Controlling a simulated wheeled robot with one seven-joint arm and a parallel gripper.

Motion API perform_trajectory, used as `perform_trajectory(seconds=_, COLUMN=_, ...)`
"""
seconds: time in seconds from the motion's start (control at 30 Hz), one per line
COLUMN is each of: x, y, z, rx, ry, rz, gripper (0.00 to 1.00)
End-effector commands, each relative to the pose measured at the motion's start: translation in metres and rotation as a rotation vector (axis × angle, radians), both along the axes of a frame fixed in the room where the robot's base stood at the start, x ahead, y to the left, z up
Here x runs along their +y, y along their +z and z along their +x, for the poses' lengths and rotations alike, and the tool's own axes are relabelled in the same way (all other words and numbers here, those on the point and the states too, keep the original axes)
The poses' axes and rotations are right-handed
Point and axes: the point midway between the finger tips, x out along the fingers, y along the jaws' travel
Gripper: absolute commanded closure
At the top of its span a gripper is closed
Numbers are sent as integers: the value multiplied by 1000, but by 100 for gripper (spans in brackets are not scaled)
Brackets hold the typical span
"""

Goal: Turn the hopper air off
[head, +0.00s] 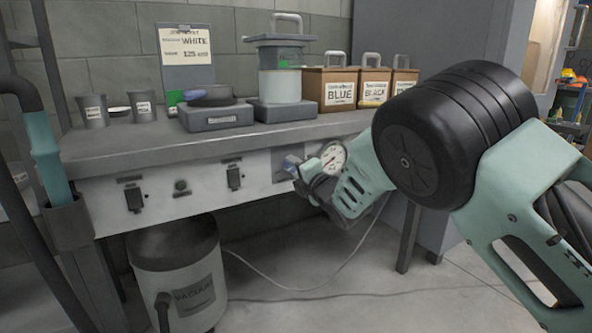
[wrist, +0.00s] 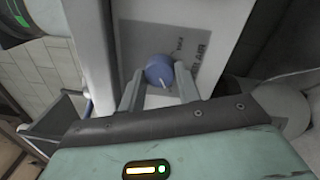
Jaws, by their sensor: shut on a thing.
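The hopper air control is a blue round knob (wrist: 159,69) on a grey plate (wrist: 187,42) whose partly hidden label ends in "AIR". A pale pointer line shows on the knob. In the head view the knob (head: 291,164) shows at the right part of the bench's front panel. My gripper (wrist: 159,86) is shut on the knob, one finger on each side of it. In the head view my gripper (head: 302,175) is at the panel, its fingers partly hidden by the wrist. A round pressure gauge (head: 333,157) sits just right of the knob.
Black switches (head: 134,197) and a small round fitting (head: 181,187) are on the panel to the left. A vacuum drum (head: 177,270) stands below. The bench top (head: 150,148) holds cups, a scale and labelled boxes (head: 334,84). A thin cable crosses the floor.

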Motion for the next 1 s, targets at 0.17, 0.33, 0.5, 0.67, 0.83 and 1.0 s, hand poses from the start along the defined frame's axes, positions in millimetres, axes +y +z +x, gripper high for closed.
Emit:
perform_trajectory(seconds=0.17, x=0, y=-2, z=0, rx=2, ry=0, rz=-3, gripper=90)
perform_trajectory(seconds=0.33, x=0, y=-1, z=0, rx=1, ry=0, rz=-2, gripper=45)
perform_trajectory(seconds=0.5, x=0, y=-1, z=0, rx=1, ry=0, rz=-1, gripper=45)
perform_trajectory(seconds=0.67, x=-4, y=0, z=-6, rx=2, ry=-1, rz=0, gripper=45)
perform_trajectory(seconds=0.83, x=-19, y=0, z=-27, rx=3, ry=-1, rz=-1, gripper=45)
perform_trajectory(seconds=1.0, x=-40, y=-2, z=-57, rx=4, ry=-3, rz=-2, gripper=45)
